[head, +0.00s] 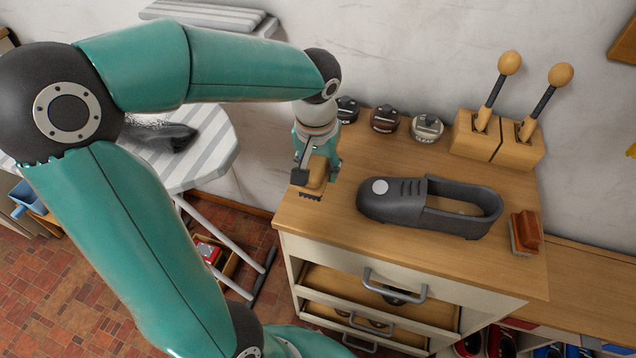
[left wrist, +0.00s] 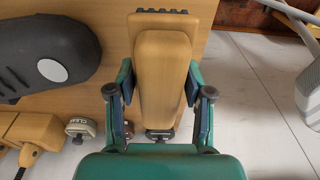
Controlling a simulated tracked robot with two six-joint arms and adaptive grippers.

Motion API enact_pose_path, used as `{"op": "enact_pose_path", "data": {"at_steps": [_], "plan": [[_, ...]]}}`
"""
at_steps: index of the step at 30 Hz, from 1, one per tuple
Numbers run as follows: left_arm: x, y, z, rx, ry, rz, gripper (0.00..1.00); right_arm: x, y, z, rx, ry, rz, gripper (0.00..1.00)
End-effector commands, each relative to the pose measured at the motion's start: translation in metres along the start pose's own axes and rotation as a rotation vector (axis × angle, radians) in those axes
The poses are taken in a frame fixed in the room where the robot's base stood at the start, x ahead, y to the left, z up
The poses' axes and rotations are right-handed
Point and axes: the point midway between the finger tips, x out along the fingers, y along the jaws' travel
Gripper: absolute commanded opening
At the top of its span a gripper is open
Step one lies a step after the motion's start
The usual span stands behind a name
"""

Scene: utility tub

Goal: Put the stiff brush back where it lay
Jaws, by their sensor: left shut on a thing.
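The stiff brush is a light wooden block (head: 317,177) with dark bristles. My left gripper (head: 318,160) is shut on its sides. In the head view the brush is at the left end of the wooden cabinet top (head: 375,160), bristles toward the front. I cannot tell whether it touches the top. In the left wrist view the wooden block (left wrist: 162,65) sits between both fingers of the gripper (left wrist: 158,95), with its bristles at the far end. My right gripper is not in view.
A red-brown brush (head: 525,230) lies at the right end. Small round tins (head: 385,119) and wooden blocks with knobbed handles (head: 480,135) line the back. A striped ironing board (head: 205,150) is left.

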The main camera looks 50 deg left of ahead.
Motion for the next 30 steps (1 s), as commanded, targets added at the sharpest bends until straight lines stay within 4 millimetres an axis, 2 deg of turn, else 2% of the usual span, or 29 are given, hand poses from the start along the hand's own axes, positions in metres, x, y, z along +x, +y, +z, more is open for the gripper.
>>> {"op": "enact_pose_path", "data": {"at_steps": [5,12,24,25,29,30], "plan": [[0.013,0.000,0.002,-0.001,-0.002,-0.001,0.23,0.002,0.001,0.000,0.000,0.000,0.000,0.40],[0.045,0.000,0.006,0.000,-0.003,-0.001,0.23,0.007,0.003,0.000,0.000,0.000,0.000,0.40],[0.051,0.001,0.006,-0.001,0.001,0.001,0.23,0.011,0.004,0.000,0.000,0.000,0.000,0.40],[0.050,0.001,0.006,-0.001,0.001,0.001,0.54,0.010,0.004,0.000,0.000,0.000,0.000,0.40],[0.049,0.001,0.006,0.000,0.000,0.001,0.76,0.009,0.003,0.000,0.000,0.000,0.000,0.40],[0.049,0.001,0.006,0.000,0.000,0.001,0.76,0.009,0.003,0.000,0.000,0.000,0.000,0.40]]}}
